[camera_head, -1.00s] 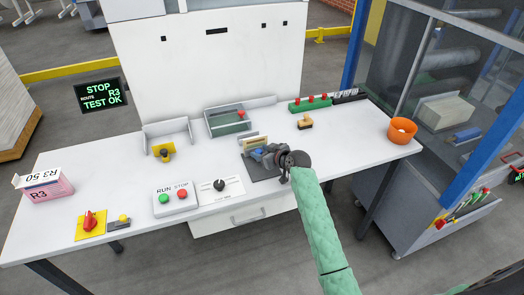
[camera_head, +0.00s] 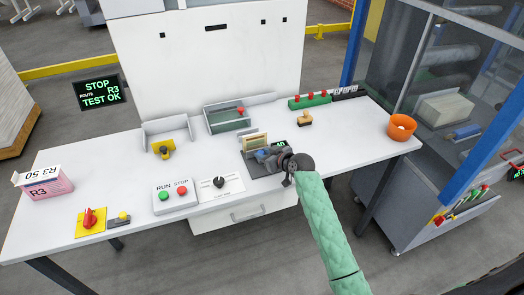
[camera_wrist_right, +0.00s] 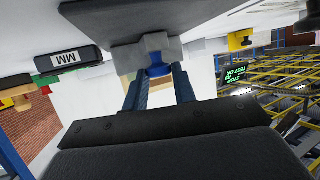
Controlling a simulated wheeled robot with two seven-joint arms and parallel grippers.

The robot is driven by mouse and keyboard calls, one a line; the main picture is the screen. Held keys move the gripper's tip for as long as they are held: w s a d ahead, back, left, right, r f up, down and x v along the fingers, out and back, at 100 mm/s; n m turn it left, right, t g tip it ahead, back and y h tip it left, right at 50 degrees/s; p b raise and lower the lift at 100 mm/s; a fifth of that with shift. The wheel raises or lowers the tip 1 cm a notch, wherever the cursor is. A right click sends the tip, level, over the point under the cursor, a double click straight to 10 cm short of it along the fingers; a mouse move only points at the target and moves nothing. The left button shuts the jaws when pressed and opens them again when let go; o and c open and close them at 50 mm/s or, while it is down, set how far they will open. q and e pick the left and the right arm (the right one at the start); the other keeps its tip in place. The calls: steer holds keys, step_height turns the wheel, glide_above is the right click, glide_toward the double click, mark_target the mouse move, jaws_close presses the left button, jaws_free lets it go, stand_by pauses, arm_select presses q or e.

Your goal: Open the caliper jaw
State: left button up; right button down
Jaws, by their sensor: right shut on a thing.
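The caliper stands on a dark grey base plate (camera_head: 257,170) near the middle of the worktable. It has a tan upright part (camera_head: 255,140) and a small blue part (camera_head: 262,154) in front of it. A small display with green digits (camera_head: 280,143) sits just behind my right gripper (camera_head: 269,157). In the right wrist view the two blue fingers (camera_wrist_right: 160,85) are shut on the blue part (camera_wrist_right: 157,70), which adjoins a grey block (camera_wrist_right: 152,45) on the dark plate. The gripper partly hides the caliper in the head view. My left gripper is out of view.
A RUN/STOP button box (camera_head: 174,196) and a black knob panel (camera_head: 218,184) stand left of the caliper. A wooden stamp-like block (camera_head: 305,119) and an orange bowl (camera_head: 401,127) stand to its right. The table between caliper and bowl is clear.

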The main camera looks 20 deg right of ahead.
steer(key=shift+f, duration=0.1)
steer(key=c, duration=1.2)
jaws_free()
steer(key=shift+s, duration=0.1)
steer(key=shift+c, duration=0.2)
steer(key=shift+o, duration=0.4)
steer(key=shift+s, duration=0.1)
